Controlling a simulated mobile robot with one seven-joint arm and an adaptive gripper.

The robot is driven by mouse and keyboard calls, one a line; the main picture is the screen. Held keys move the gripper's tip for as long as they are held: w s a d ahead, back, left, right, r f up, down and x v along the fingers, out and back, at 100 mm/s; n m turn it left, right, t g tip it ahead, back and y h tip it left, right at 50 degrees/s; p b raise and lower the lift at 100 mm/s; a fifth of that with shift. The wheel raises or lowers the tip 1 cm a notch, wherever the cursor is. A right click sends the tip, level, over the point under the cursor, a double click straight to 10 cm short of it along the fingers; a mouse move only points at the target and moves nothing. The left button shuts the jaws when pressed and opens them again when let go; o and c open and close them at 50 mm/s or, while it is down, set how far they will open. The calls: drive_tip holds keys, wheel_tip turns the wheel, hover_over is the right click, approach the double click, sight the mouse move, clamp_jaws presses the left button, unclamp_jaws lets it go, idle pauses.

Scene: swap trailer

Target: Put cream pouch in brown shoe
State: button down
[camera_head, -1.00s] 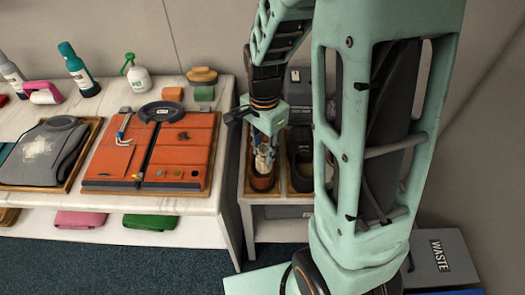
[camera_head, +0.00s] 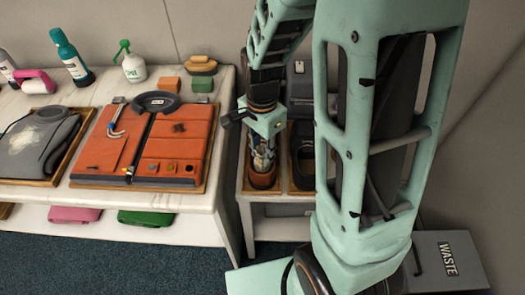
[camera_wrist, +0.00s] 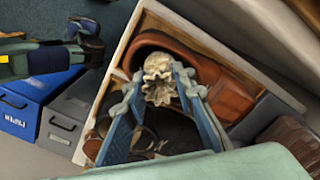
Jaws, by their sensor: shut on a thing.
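My gripper (camera_wrist: 158,82) is shut on the cream pouch (camera_wrist: 160,68), a pale, gathered bundle held between its two blue fingers. In the wrist view the pouch sits over the opening of the brown shoe (camera_wrist: 222,90). I cannot tell whether it touches the inside of the shoe. In the head view my gripper (camera_head: 263,160) points down at the brown shoe (camera_head: 262,181), which lies in a wooden tray. The fingers hide most of the pouch there.
A dark shoe (camera_head: 302,160) lies in the compartment beside the brown one. A white table (camera_head: 215,200) on the left holds an orange case (camera_head: 180,150), bottles and folded dark cloth. A grey WASTE bin (camera_head: 445,262) stands at the lower right.

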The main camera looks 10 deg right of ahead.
drive_tip(key=shift+f, duration=0.25)
drive_tip(key=c, duration=1.6)
unclamp_jaws()
wheel_tip(320, 180, up, 13)
drive_tip(key=shift+f+p, duration=0.15)
drive_tip(key=shift+p, duration=0.8)
